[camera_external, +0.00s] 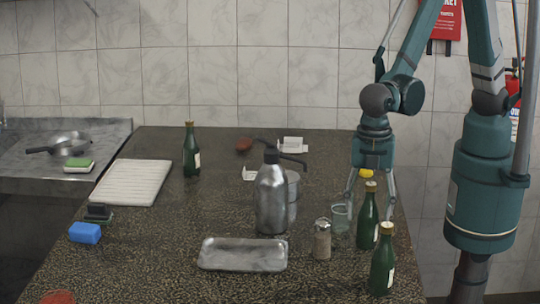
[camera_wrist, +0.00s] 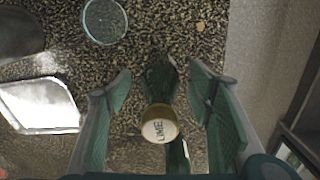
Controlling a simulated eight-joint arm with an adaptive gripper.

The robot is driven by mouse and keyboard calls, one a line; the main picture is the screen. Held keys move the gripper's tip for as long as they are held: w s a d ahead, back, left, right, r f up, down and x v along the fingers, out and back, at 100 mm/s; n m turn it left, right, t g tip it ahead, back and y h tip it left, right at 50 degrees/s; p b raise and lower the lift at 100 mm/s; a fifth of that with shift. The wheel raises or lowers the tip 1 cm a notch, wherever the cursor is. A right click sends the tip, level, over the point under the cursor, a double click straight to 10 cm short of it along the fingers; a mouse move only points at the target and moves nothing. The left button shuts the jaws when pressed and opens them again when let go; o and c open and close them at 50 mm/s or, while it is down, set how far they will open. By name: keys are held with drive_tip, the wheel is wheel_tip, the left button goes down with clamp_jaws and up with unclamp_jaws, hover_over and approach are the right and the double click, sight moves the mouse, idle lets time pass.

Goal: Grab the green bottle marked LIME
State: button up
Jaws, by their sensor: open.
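A green bottle with a pale round cap (camera_wrist: 160,131) reading LIME stands upright between my fingers in the wrist view, seen from above. Part of its dark green body and white label shows below the cap. My gripper (camera_wrist: 161,95) is open, with a finger on each side of the cap and visible gaps. In the external view my gripper (camera_external: 371,208) hangs pointing down around or just behind the nearer-middle green bottle (camera_external: 367,222), which appears to be the same one. Another green bottle (camera_external: 382,265) stands in front of it. Label text is unreadable there.
A third green bottle (camera_external: 190,155) stands at the back left. The counter's right edge is close.

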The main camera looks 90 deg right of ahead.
sight(368, 221)
drive_tip(key=shift+f, duration=1.7)
drive_tip(key=c, duration=1.2)
